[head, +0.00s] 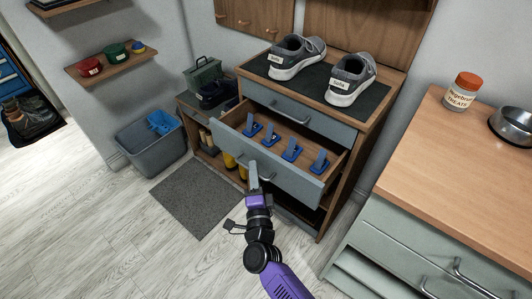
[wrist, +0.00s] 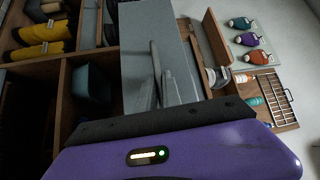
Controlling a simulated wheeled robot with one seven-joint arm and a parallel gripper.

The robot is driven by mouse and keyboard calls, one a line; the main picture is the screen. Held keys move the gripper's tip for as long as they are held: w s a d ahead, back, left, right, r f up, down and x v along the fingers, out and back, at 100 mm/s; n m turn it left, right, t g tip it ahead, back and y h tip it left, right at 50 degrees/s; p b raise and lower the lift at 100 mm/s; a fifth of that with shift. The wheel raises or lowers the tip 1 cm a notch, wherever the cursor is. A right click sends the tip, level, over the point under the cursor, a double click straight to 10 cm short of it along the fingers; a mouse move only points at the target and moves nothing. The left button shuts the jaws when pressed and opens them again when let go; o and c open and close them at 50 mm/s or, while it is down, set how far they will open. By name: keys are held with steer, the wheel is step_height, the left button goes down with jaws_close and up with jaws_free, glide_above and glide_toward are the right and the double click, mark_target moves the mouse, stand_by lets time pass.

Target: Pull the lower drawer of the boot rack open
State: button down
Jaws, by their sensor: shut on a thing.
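The boot rack (head: 348,150) is a wooden cabinet with grey drawer fronts. Its lower drawer (head: 285,176) stands out from the cabinet, with several blue brush-like items inside. The upper drawer (head: 300,112) is closed, with a bar handle. My gripper (head: 253,166) is at the lower drawer's front and is shut on its handle, which the fingers mostly hide. In the wrist view my gripper's fingers (wrist: 160,82) lie against the grey drawer front (wrist: 150,35).
Grey shoes (head: 297,57) stand on the rack's dark top mat. A grey bin (head: 152,146) and a floor mat (head: 195,196) are to the left. A counter with grey drawers (head: 440,165) stands at the right. The floor before the rack is clear.

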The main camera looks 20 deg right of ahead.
steer(key=shift+s+a+f+p, duration=0.1)
steer(key=shift+s+a+p, duration=0.1)
steer(key=shift+s+a, duration=0.45)
steer(key=shift+s+a+p, duration=0.2)
steer(key=shift+s+a, duration=0.2)
steer(key=shift+a, duration=0.3)
steer(key=c, duration=1.8)
jaws_free()
steer(key=s, duration=0.5)
steer(key=s+a+f+p, duration=0.1)
steer(key=s, duration=0.1)
steer(key=shift+s, duration=0.3)
